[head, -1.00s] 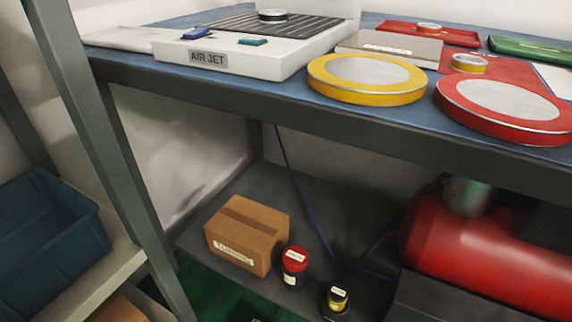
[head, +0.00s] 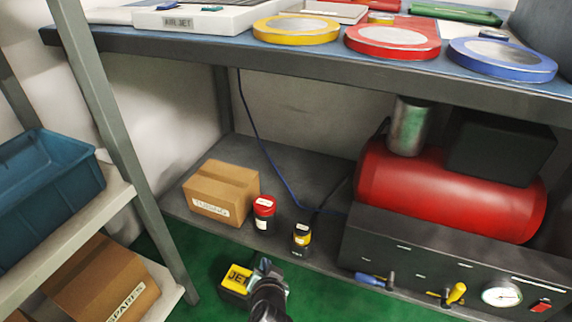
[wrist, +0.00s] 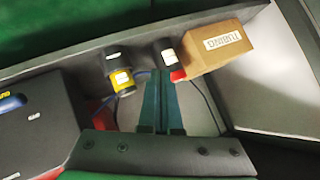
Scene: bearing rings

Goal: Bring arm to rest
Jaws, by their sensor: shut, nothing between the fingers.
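My gripper (head: 265,268) shows at the bottom middle of the head view, in front of the lower shelf and over the green floor. In the wrist view its two dark fingers (wrist: 162,103) are together, with nothing between them. They point toward the lower shelf, where a red-capped jar (head: 263,212), a yellow-banded jar (head: 302,238) and a cardboard box (head: 221,192) labelled TUBING stand. The wrist view also shows the yellow-banded jar (wrist: 120,72) and the box (wrist: 212,48). No bearing ring shows at my gripper.
A red tank (head: 450,190) and a dark gauge panel (head: 430,262) stand right. The bench (head: 300,62) overhead carries yellow, red and blue round trays. A side rack holds a blue bin (head: 50,190).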

